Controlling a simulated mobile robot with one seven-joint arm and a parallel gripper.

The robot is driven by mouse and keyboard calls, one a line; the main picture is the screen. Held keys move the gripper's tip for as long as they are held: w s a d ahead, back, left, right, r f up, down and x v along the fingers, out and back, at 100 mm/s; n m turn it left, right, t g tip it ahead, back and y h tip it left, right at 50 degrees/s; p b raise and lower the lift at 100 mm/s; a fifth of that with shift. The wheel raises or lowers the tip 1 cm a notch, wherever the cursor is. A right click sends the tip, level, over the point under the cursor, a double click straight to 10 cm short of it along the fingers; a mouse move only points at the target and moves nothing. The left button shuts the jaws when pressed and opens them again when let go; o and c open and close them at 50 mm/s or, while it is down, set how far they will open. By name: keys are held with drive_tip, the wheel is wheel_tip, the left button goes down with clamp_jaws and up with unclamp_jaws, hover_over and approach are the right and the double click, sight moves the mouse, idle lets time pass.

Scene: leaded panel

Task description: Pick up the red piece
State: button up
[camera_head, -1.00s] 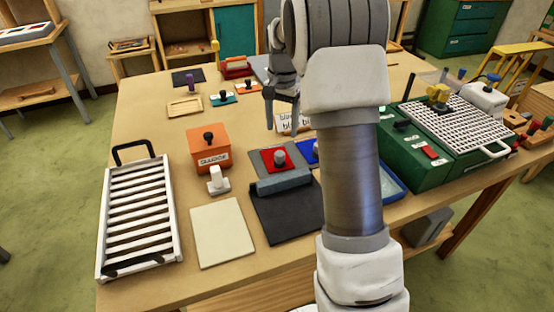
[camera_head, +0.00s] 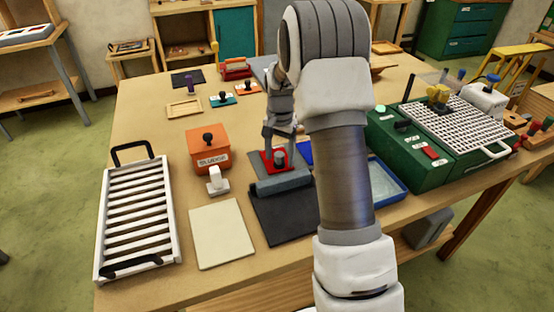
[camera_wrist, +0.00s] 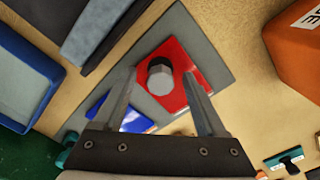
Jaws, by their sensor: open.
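The red piece (camera_head: 268,161) is a flat red plate with a grey knob (camera_head: 280,158) on top. It lies on a grey board (camera_wrist: 206,47) beside a blue piece (camera_head: 306,152). In the wrist view the red piece (camera_wrist: 182,92) lies between and beyond my two fingers, with the knob (camera_wrist: 160,77) near the middle. My gripper (camera_head: 281,142) is open and above the red piece. In the wrist view my gripper (camera_wrist: 165,88) holds nothing. My arm hides part of the board and the blue piece in the head view.
A dark mat (camera_head: 284,212) with a grey bar (camera_head: 283,183) lies in front of the board. An orange box (camera_head: 208,148) and a small white-handled tool (camera_head: 217,181) stand to the left. A blue tray (camera_head: 388,178) and green case (camera_head: 410,160) are at right.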

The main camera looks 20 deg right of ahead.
sight(282, 152)
clamp_jaws()
drive_tip(key=shift+r, duration=0.1)
drive_tip(key=shift+r, duration=0.4)
drive_tip(key=r, duration=0.3)
drive_tip(key=shift+d+r, duration=0.35)
drive_tip(key=shift+d, duration=0.05)
drive_tip(key=d+r+p, duration=0.1)
drive_tip(key=d+r, duration=0.5)
drive_tip(key=d, duration=0.5)
drive_tip(key=shift+w+r, duration=0.2)
drive_tip(key=shift+w, duration=0.15)
